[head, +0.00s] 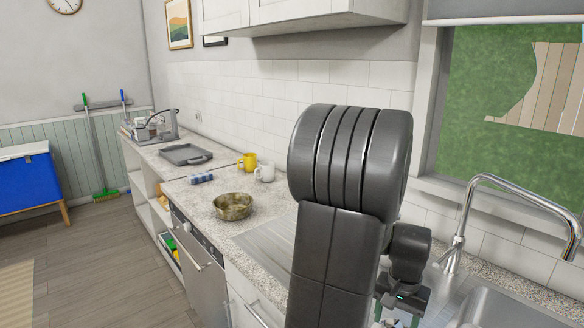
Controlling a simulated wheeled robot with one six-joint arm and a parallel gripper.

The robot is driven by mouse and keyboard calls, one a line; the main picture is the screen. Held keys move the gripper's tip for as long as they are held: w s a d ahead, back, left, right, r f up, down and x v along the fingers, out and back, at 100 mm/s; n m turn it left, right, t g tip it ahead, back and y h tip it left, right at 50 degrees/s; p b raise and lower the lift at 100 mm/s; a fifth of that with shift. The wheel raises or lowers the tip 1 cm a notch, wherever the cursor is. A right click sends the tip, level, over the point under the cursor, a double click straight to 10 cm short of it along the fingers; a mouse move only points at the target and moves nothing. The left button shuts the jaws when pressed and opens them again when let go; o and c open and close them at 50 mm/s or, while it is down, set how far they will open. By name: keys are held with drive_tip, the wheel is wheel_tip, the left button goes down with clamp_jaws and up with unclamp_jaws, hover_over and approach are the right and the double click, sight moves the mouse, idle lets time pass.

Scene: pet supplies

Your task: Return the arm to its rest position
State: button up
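My arm rises in the middle of the head view, bent at a large dark joint, with its wrist hanging down on the right. My gripper (399,316) is at the bottom edge of the view, over the sink area. Its fingers are cut off by the frame and partly hidden by my arm, so I cannot tell whether they are open or hold anything. Small green parts show at its lower end.
On the counter left of my arm are a speckled bowl (233,206), a yellow mug (247,162), a white mug (265,172), a blue-white item (201,178) and a grey tray (186,154). A faucet (512,185) curves over the sink (500,306) at right. Wall cabinets (300,15) hang above.

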drive_tip(key=shift+f, duration=0.7)
drive_tip(key=shift+r, duration=0.1)
wheel_tip(320, 180, up, 14)
wheel_tip(320, 180, down, 14)
drive_tip(key=shift+f, duration=0.25)
drive_tip(key=shift+r+n, duration=0.15)
drive_tip(key=shift+n, duration=0.25)
drive_tip(key=n, duration=0.4)
drive_tip(key=shift+n, duration=0.4)
drive_tip(key=n, duration=0.6)
drive_tip(key=shift+a, duration=0.15)
wheel_tip(320, 180, up, 7)
drive_tip(key=shift+f, duration=0.15)
